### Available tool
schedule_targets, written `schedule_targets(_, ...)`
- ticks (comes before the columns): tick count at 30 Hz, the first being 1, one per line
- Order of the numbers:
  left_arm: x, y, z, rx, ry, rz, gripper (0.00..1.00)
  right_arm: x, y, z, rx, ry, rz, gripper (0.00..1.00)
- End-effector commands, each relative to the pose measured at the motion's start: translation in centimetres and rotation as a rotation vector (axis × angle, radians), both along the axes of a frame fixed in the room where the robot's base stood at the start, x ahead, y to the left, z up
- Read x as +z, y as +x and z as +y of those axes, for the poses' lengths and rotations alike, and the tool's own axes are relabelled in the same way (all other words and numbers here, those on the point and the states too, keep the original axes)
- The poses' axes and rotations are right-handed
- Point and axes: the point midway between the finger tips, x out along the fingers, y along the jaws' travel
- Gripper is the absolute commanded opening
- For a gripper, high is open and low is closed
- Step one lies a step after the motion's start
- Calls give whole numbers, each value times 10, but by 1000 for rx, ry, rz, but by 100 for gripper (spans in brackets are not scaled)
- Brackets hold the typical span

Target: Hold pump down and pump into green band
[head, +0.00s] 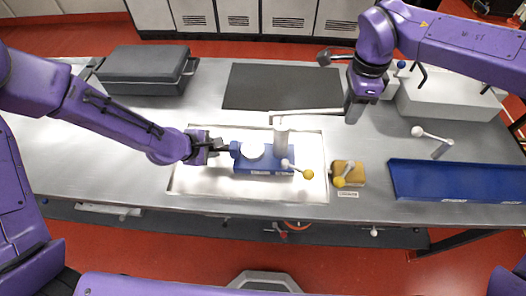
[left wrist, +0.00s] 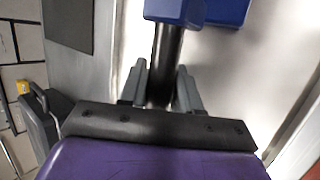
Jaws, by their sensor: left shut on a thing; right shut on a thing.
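The blue pump (head: 265,166) sits on a bright metal plate near the table's middle. It has a white round part (head: 252,151), a grey upright post (head: 281,140) and a small yellow-knobbed lever (head: 298,171). A long light-grey pump handle (head: 305,113) runs right from the post top. My left gripper (head: 219,146) is shut on a black bar at the pump's left end. In the left wrist view the black bar (left wrist: 166,65) lies between its fingers. My right gripper (head: 353,115) is shut on the handle's far end. No green band can be made out.
A yellow block (head: 348,171) with its own knobbed lever stands right of the pump. A blue tray (head: 455,181) lies farther right. A dark case (head: 147,68) stands back left, a black mat (head: 283,86) behind the pump, and a grey box (head: 440,99) back right.

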Motion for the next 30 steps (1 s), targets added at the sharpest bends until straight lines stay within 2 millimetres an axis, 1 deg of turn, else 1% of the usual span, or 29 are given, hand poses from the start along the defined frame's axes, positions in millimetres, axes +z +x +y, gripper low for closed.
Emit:
schedule_targets(1,0,-1,0,-2,3,1,0,6,1,1,-1,3,-6,0)
schedule_targets(5,0,-1,0,-2,3,1,0,5,1,1,0,3,-4,0)
schedule_targets(8,0,-1,0,-4,3,1,0,0,1,1,0,2,-3,0)
schedule_targets(21,-1,-1,-2,-8,1,2,0,-36,-1,0,3,2,2,0)
schedule_targets(30,-1,-2,-2,-8,1,3,0,-38,-1,0,3,1,2,0)
